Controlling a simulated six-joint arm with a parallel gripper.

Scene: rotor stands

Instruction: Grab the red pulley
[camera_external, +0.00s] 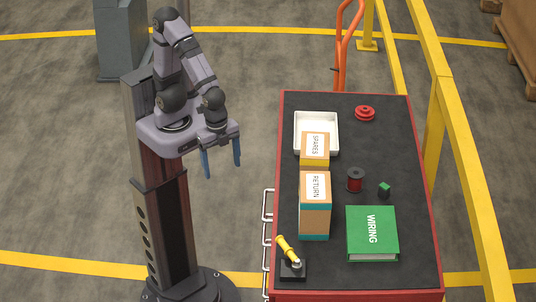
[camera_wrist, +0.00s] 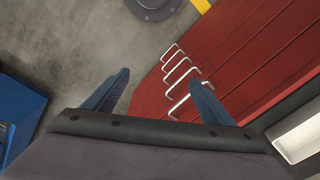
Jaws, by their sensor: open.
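The red pulley (camera_external: 365,113) lies flat near the far end of the dark cart top, to the right of the white tray. It does not show in the wrist view. My gripper (camera_external: 222,160) hangs to the left of the cart, well away from the pulley. Its two blue fingers are apart with nothing between them. In the wrist view my gripper (camera_wrist: 155,95) is also open and empty, over the floor and the cart's red side.
The cart (camera_external: 420,230) carries a white tray (camera_external: 300,132), a SPARES box (camera_external: 315,146), a RETURN box (camera_external: 315,205), a dark red spool (camera_external: 356,180), a small green-topped part (camera_external: 384,189), a WIRING binder (camera_external: 372,230) and a yellow-handled tool (camera_external: 287,250). Yellow rails (camera_external: 455,150) run along the right.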

